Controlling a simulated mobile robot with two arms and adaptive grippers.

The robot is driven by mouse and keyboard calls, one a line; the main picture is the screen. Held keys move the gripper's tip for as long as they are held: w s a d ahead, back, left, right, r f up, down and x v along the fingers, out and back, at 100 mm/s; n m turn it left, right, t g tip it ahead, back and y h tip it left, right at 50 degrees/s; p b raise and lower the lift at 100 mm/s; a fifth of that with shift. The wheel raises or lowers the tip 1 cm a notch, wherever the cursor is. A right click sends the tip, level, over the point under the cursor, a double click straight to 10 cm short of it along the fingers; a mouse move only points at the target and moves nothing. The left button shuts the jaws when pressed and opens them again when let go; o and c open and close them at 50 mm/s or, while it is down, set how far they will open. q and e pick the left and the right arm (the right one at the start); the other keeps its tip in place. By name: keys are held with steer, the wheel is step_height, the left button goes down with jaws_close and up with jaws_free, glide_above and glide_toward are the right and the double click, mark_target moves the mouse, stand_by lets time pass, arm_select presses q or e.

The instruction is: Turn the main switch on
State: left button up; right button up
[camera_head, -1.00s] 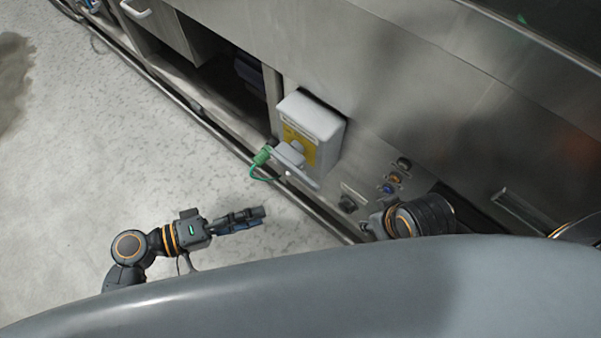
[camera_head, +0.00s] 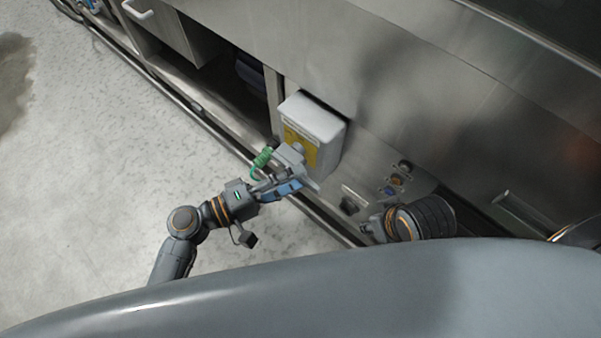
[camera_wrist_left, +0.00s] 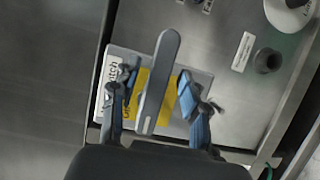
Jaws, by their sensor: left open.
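The main switch is a light grey box (camera_head: 313,118) with a yellow plate on the panel front. Its grey lever (camera_wrist_left: 160,75) lies over the yellow plate in the left wrist view, running lengthwise between my fingers. My left gripper (camera_head: 292,180) is at the switch in the head view and hides part of the lever. In the left wrist view my left gripper (camera_wrist_left: 155,82) is open, one blue-padded finger on each side of the lever, with gaps visible. My right gripper (camera_head: 372,227) is by the panel to the right; its fingers are too small to read.
A green coiled cord (camera_head: 262,158) hangs just left of the lever. Several small knobs and buttons (camera_head: 396,180) sit on the panel right of the box. An open recess (camera_head: 225,90) lies to the left. The pale floor (camera_head: 100,170) is clear.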

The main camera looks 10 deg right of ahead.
arm_select(q)
steer(key=shift+x, duration=1)
jaws_close()
